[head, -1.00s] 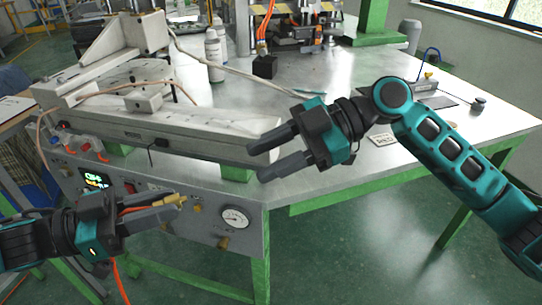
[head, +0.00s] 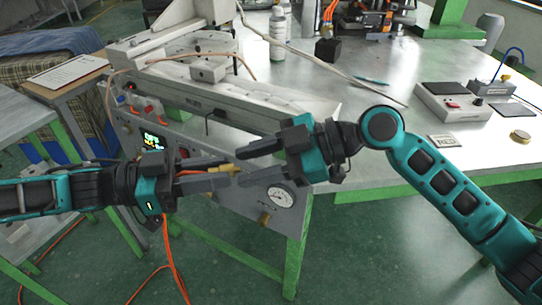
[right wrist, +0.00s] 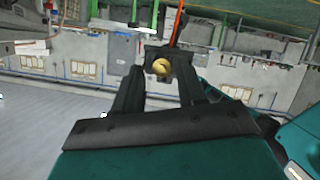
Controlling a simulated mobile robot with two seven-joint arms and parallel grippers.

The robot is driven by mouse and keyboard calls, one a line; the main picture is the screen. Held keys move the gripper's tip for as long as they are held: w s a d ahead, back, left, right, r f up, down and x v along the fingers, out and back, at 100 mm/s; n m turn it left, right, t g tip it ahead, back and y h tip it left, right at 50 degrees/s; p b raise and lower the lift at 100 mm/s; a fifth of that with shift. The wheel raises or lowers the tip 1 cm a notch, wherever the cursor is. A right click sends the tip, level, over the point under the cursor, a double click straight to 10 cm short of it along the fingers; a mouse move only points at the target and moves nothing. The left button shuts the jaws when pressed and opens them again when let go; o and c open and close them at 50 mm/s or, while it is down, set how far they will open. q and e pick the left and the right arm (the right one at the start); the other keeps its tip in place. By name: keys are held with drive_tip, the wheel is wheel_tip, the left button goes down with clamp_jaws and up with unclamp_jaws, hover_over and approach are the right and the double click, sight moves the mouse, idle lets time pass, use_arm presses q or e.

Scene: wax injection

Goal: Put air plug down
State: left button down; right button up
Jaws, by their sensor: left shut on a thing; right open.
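The air plug (head: 222,169) is a small brass-coloured piece with an orange hose behind it. My left gripper (head: 228,172) is shut on it and holds it in the air in front of the machine panel. My right gripper (head: 242,166) is open and faces the left one, its fingertips around or just beside the plug's free end. In the right wrist view, the plug's round brass end (right wrist: 161,67) shows between the open fingers of my right gripper (right wrist: 160,75), apart from both. The left gripper is behind it.
The machine panel (head: 190,165) with a dial gauge (head: 280,196) is close behind the grippers. The metal worktop (head: 385,90) holds a bottle (head: 279,35), a black block (head: 328,50) and a control box (head: 452,102). The orange hose (head: 170,255) hangs to the floor.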

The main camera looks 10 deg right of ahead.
clamp_jaws()
idle(0.4)
use_arm(q)
drive_tip(key=c, duration=0.9)
unclamp_jaws()
